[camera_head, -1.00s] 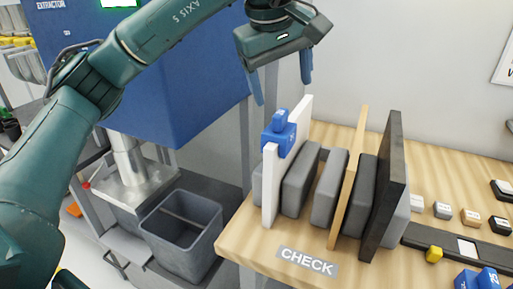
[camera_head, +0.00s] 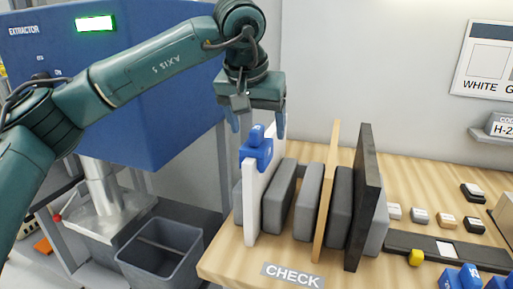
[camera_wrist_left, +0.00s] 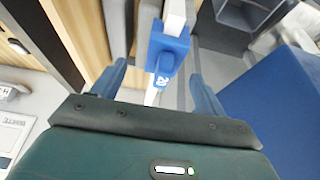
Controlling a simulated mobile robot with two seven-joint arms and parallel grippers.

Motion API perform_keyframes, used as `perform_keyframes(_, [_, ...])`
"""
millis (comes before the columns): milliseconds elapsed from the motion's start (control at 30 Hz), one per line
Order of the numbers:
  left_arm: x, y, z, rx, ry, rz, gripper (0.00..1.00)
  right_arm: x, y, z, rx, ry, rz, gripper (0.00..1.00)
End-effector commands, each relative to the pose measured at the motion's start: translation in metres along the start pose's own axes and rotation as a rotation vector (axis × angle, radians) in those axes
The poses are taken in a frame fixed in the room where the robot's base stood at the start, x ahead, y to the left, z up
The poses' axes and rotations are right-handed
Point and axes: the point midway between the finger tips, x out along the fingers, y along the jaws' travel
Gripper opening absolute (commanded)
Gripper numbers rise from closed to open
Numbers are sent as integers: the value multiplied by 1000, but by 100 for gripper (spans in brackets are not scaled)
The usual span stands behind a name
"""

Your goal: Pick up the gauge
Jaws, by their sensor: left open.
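The blue gauge (camera_head: 257,150) sits astride the top edge of an upright white board (camera_head: 256,205) in the rack at the left of the wooden table. In the left wrist view the gauge (camera_wrist_left: 168,52) lies between and beyond the two open fingertips (camera_wrist_left: 158,70), apart from both. My right gripper is not in view.
Grey rack blocks (camera_head: 308,200), a thin wooden board (camera_head: 327,195) and a dark board (camera_head: 362,200) stand right of the white board. A blue extractor (camera_head: 120,100) and a grey bin (camera_head: 165,255) are at left. More blue pieces (camera_head: 462,277) lie at front right.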

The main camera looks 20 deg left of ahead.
Motion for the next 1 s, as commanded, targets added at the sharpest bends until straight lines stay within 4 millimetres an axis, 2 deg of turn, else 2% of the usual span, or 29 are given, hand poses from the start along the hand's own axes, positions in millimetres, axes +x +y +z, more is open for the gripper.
perform_keyframes(167, [13,-2,-2,-1,-3,-1,73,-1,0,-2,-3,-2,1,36])
perform_keyframes(433, [50,-6,-6,-1,-2,1,73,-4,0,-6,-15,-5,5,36])
perform_keyframes(733, [56,-6,-6,0,1,1,73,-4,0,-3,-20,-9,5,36])
perform_keyframes(1000, [55,-6,-6,0,1,1,51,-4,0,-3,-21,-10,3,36])
